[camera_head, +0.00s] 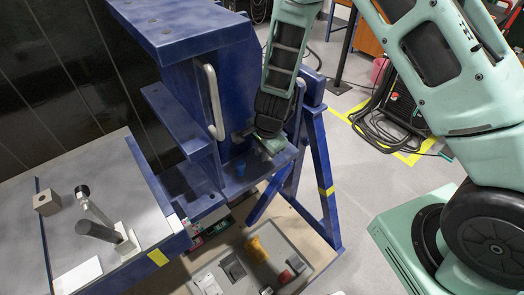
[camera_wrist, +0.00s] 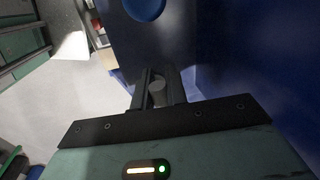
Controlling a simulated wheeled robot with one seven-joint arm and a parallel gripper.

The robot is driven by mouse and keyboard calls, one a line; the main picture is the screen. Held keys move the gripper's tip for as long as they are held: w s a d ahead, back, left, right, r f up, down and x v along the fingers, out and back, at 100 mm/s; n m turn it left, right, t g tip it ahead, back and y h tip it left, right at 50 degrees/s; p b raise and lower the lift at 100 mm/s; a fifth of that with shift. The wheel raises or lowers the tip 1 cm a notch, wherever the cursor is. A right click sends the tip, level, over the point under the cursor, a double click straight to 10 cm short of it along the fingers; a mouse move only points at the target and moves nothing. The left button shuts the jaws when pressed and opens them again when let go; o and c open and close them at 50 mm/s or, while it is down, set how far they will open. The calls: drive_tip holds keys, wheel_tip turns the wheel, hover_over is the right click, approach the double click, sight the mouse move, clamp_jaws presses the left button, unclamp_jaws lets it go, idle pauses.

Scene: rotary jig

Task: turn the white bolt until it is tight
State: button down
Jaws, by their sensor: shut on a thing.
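The blue rotary jig frame (camera_head: 215,100) stands in the middle of the head view. My gripper (camera_head: 263,146) reaches down to its lower right part, just above a blue ledge. In the wrist view, the two dark fingers of my gripper (camera_wrist: 158,78) are closed around a small pale grey, round-ended piece, which looks like the white bolt (camera_wrist: 157,88). The fingers cover most of it, so its thread and seat are hidden. In the head view the bolt is hidden behind my gripper.
A blue round knob (camera_head: 240,167) stands on the ledge near my gripper. A grey bench (camera_head: 110,190) at left carries a block and a lever-like fixture. A grey tray (camera_head: 222,285) with coloured parts lies below. Blue legs (camera_head: 322,190) stand at right, with open floor beyond.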

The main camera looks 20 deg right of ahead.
drive_tip(key=shift+w, duration=0.1)
drive_tip(key=c, duration=1.4)
unclamp_jaws()
drive_tip(key=shift+r, duration=0.1)
drive_tip(key=s+d+r+p, duration=0.1)
drive_tip(key=s+r+p, duration=0.1)
drive_tip(key=r, duration=1.5)
drive_tip(key=shift+s+d+p, duration=0.15)
drive_tip(key=shift+s+p, duration=0.25)
drive_tip(key=shift+s, duration=0.25)
drive_tip(key=s+a+n+g+b, duration=0.1)
drive_tip(key=s+n+b, duration=0.3)
drive_tip(key=s+n, duration=0.6)
drive_tip(key=s+a+n+g+b, duration=0.1)
drive_tip(key=s+a+n+b, duration=0.3)
drive_tip(key=s+n, duration=0.7)
drive_tip(key=shift+s+a+r+b, duration=0.25)
drive_tip(key=shift+s+r+b, duration=0.15)
drive_tip(key=shift+s, duration=0.55)
